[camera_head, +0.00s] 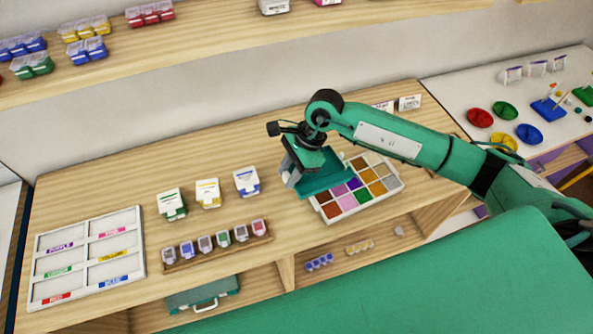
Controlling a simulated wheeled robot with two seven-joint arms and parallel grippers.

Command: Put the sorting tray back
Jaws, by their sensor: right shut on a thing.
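A white-rimmed tray (368,208) with small compartments of several colours sits at the right part of the wooden counter. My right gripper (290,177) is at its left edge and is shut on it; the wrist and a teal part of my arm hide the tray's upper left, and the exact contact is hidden. Whether the tray touches the counter I cannot tell. A white six-compartment tray (86,257) with colour-word labels lies flat at the counter's left end. My left gripper is not in view.
Three lidded boxes (208,194) stand mid-counter, behind a wooden rack (218,247) of small jars. A teal case (203,293) and small bead items (319,262) are on the shelf below. A white side table (478,90) holds coloured bowls. Bare counter lies behind the boxes.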

